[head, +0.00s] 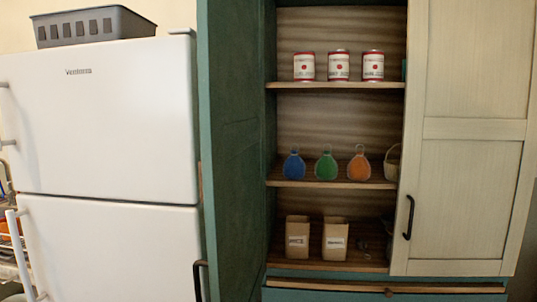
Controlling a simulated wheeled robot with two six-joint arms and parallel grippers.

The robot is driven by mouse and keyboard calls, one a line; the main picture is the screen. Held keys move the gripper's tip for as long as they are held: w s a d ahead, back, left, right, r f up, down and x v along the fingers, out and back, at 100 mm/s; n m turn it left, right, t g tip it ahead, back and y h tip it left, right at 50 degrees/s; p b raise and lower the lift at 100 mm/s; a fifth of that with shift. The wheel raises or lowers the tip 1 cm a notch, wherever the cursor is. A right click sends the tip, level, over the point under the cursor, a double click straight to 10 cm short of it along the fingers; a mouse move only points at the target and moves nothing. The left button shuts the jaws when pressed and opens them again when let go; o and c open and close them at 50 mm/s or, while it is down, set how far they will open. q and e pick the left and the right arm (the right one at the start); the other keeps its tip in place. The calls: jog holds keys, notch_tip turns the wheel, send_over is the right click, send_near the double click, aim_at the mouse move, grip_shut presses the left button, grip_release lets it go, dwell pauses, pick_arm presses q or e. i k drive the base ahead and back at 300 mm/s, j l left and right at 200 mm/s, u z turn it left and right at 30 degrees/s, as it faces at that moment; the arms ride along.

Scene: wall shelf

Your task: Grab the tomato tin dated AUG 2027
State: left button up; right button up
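Three tomato tins stand upright side by side on the top shelf in the head view: a left tin (304,66), a middle tin (339,65) and a right tin (373,65). Each is white and red with a red round mark and dark print below it. The print is too small for me to read any date, so I cannot tell which tin is dated AUG 2027. Neither of my grippers shows in the head view.
The green cupboard's left door (232,150) stands open; its cream right door (470,150) covers the right part. Blue (294,166), green (326,167) and orange (359,168) bottle-like things and a basket (392,162) stand on the middle shelf. Paper bags (335,240) stand below. A white fridge (100,130) is left.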

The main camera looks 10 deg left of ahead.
aim_at(304, 69)
jog(key=j+z, duration=0.2)
jog(key=j, duration=0.4)
jog(key=k+j+z, duration=0.15)
jog(key=j, duration=0.4)
jog(key=k+j+z, duration=0.2)
jog(key=j, duration=0.35)
jog(key=i+l+u, duration=0.15)
jog(key=l, duration=0.6)
jog(key=i+l+u, duration=0.2)
jog(key=l, duration=0.55)
jog(key=l+u, duration=0.15)
jog(key=l, duration=0.6)
jog(key=i+l+u, duration=0.5)
jog(key=i+l, duration=0.6)
jog(key=k+j+z, duration=0.1)
jog(key=j, duration=0.25)
jog(key=k+j+z, duration=0.15)
jog(key=j, duration=0.25)
jog(key=j+z, duration=0.1)
jog(key=j, duration=0.25)
jog(key=k+j+z, duration=0.15)
jog(key=k+j, duration=0.05)
jog(key=j, duration=0.1)
